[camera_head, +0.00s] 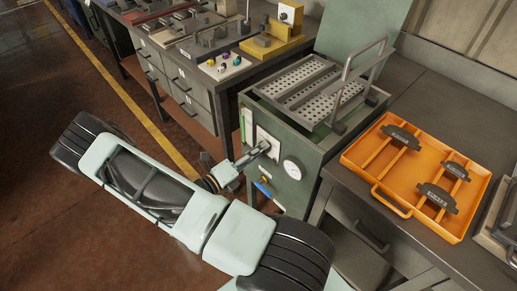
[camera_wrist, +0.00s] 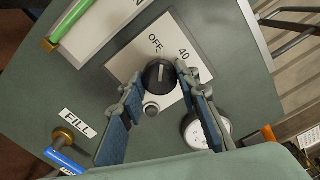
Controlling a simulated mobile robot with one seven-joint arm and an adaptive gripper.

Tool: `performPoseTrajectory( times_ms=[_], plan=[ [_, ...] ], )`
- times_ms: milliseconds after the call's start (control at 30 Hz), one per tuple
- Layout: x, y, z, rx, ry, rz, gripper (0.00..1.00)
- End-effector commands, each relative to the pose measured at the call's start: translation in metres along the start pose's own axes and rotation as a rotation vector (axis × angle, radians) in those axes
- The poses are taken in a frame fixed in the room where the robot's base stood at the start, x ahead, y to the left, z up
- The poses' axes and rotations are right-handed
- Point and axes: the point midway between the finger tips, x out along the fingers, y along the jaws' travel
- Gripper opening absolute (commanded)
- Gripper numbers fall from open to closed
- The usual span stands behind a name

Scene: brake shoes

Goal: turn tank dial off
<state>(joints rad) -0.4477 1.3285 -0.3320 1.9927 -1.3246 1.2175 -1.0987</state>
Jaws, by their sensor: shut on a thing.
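The tank dial (camera_wrist: 158,76) is a round black knob on a white plate (camera_wrist: 190,88) on the front of the green tank (camera_head: 299,192). "OFF" and "40" are printed above it in the wrist view; a pale mark on the knob seems to face roughly toward "OFF". My gripper (camera_wrist: 159,82) is at the plate with one finger on each side of the dial, shut on it. In the head view my gripper (camera_head: 246,160) reaches the tank front from the left and largely hides the dial.
A round gauge (camera_head: 292,168) sits right of the dial, and a blue-handled valve (camera_head: 264,187) marked "FILL" sits below. A perforated basket (camera_head: 318,88) rests on the tank. An orange tray (camera_head: 389,180) with brake shoes lies on the right table.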

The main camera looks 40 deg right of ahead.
Motion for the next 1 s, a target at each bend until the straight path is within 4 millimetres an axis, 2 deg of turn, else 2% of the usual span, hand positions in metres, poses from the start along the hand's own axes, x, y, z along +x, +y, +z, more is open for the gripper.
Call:
performPoseTrajectory(
  times_ms=[400, 1000],
  plan=[
    [-0.0007, 0.0005, -0.0005, -0.217, 0.001, 0.002, 0.06],
    [-0.0008, 0.0009, -0.0007, -0.257, 0.001, 0.002, 0.06]
  ],
)
